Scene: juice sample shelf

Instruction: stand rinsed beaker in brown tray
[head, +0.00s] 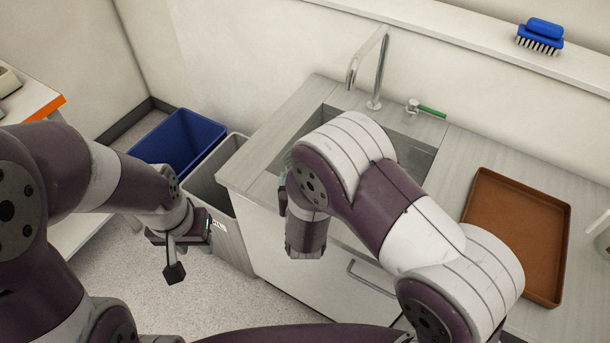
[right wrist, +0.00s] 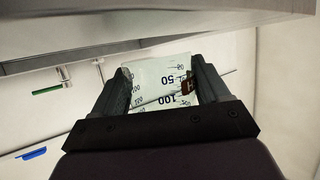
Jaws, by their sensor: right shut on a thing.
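The beaker (right wrist: 150,73) is clear with dark graduation marks, and the numbers 50 and 100 read upside down in the right wrist view. My right gripper (right wrist: 163,76) is shut on it, with one finger on each side. In the head view my right arm hides the beaker and the right fingers. The brown tray (head: 520,228) lies flat and empty on the counter at the right, apart from my right arm. My left gripper (head: 190,250) hangs open and empty over the floor at the left, away from the beaker and tray.
A sink (head: 413,158) with a tall tap (head: 377,75) sits behind my right arm. A blue brush (head: 541,36) rests on the ledge. A blue bin (head: 180,142) and a grey bin (head: 226,206) stand left of the counter. A pale object cuts into the right edge beside the tray.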

